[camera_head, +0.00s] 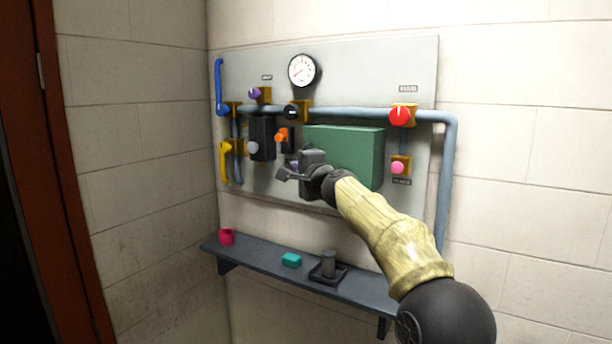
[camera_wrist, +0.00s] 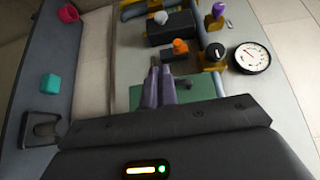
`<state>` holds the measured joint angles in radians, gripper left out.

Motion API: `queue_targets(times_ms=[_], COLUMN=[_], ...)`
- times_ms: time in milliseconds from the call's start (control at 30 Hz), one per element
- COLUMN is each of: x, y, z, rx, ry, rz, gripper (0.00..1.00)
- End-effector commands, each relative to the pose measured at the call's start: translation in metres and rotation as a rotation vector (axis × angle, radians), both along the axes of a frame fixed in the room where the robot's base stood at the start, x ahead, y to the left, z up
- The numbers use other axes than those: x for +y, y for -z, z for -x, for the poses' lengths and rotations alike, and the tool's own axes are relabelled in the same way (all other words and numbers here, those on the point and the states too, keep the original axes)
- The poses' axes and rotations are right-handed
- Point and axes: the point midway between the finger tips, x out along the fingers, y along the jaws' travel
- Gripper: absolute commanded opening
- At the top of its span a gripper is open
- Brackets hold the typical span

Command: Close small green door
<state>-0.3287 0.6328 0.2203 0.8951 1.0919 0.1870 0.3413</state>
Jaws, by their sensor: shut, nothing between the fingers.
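The small green door (camera_head: 350,146) is on a box-like green unit on the grey wall panel, right of the black motor parts. Whether it stands ajar is hard to tell, since my arm covers its lower left part. In the wrist view the green surface (camera_wrist: 198,89) lies behind and below my fingers. My gripper (camera_head: 283,175) is in front of the panel, at the lower left of the green door. In the wrist view its two fingers (camera_wrist: 160,70) are together and empty. I cannot tell whether they touch the door.
An orange knob (camera_head: 281,135), a black box (camera_head: 262,138) and a black round knob (camera_head: 292,111) sit close left of the door. A red knob (camera_head: 400,115) and pink knob (camera_head: 397,168) are to its right. Below, a shelf (camera_head: 250,254) holds a teal block (camera_head: 291,260).

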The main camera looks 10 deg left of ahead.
Motion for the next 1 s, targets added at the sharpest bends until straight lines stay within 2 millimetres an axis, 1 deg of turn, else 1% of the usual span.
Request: queue_targets(times_ms=[33, 100, 300, 433, 600, 1000], x=[0.009, 0.014, 0.024, 0.029, 0.032, 0.033], y=[0.003, 0.002, 0.001, -0.001, -0.001, 0.0], z=[0.012, 0.024, 0.053, 0.066, 0.071, 0.072], rx=[-0.001, -0.001, 0.0, -0.001, 0.001, 0.001], ry=[-0.007, -0.005, 0.008, 0.013, 0.017, 0.015], rz=[-0.001, 0.0, 0.0, 0.001, 0.0, 0.002], gripper=[0.0, 0.0, 0.0, 0.0, 0.0, 0.0])
